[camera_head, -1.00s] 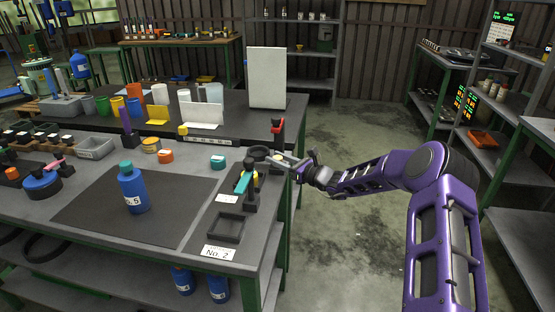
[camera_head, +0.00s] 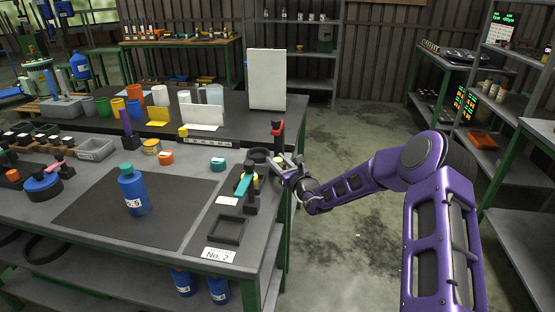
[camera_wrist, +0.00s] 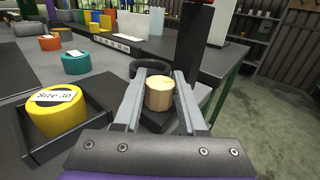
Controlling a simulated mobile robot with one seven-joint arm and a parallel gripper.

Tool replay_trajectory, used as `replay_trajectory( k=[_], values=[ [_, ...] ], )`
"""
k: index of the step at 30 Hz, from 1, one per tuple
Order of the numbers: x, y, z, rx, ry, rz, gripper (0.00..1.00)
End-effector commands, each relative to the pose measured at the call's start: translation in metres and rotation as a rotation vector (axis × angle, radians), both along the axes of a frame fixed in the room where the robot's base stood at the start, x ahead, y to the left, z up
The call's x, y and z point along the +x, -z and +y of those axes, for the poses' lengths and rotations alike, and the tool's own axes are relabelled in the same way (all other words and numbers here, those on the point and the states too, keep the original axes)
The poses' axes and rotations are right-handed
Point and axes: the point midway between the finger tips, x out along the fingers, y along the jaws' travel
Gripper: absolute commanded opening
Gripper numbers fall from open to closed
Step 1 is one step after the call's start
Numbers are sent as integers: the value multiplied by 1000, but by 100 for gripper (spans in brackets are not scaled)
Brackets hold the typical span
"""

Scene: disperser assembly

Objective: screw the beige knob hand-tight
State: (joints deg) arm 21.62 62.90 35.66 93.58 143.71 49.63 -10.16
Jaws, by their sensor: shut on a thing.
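The beige knob (camera_wrist: 159,94) stands upright between the two grey fingers of my gripper (camera_wrist: 160,80) in the wrist view. My gripper is shut on its sides. What the knob sits on is mostly hidden; a dark block shows beneath it. In the head view my gripper (camera_head: 281,163) is at the right edge of the workbench, and the knob is hard to make out there.
A yellow ring cap labelled Size 30 (camera_wrist: 56,110) sits in a dark tray to the left. A dark ring (camera_wrist: 150,68) lies behind the knob, near a tall black post (camera_wrist: 196,35). A blue bottle (camera_head: 133,190) stands on the dark mat (camera_head: 95,208).

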Motion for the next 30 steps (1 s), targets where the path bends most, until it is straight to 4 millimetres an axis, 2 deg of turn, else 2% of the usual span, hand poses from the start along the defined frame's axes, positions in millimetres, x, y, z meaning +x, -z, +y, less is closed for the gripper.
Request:
replay_trajectory(
  k=[1,8,30],
  values=[
    [-2,-5,3,1,31,5,0],
    [-1,-6,1,3,173,6,0],
    [0,0,0,4,499,2,0]
  ],
)
